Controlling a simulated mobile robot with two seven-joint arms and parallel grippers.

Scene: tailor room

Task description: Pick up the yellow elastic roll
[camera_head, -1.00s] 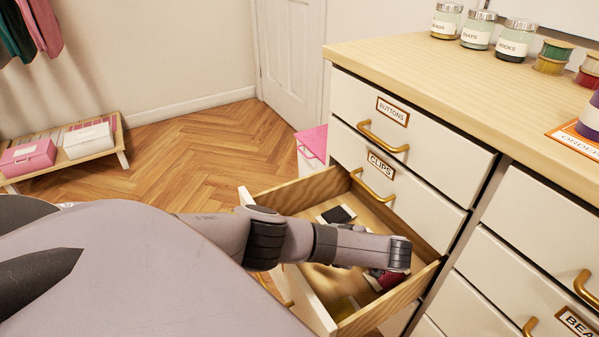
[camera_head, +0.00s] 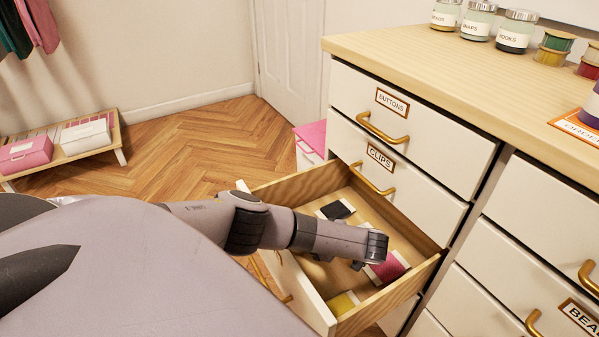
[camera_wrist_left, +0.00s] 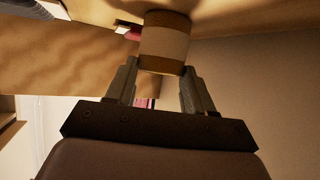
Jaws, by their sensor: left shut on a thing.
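My left arm reaches from the left over the open drawer (camera_head: 300,187) in the camera_head view. In the left wrist view my left gripper (camera_wrist_left: 162,82) is shut on a small roll (camera_wrist_left: 165,43) with brownish-yellow ends and a pale middle band. It is in shadow, so its true colour is hard to tell. The arm hides this roll in the camera_head view. A yellow piece with a pale edge (camera_head: 343,304) lies in the drawer's front corner, apart from the gripper. My right gripper is not in view.
A pink-red roll (camera_head: 389,267) and a black one (camera_head: 338,209) lie in the drawer. The closed "CLIPS" drawer (camera_head: 410,190) is just above. Labelled jars (camera_head: 479,22) and spools (camera_head: 554,48) stand on the cabinet top (camera_head: 400,50). A pink-topped box (camera_head: 311,140) stands behind the drawer.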

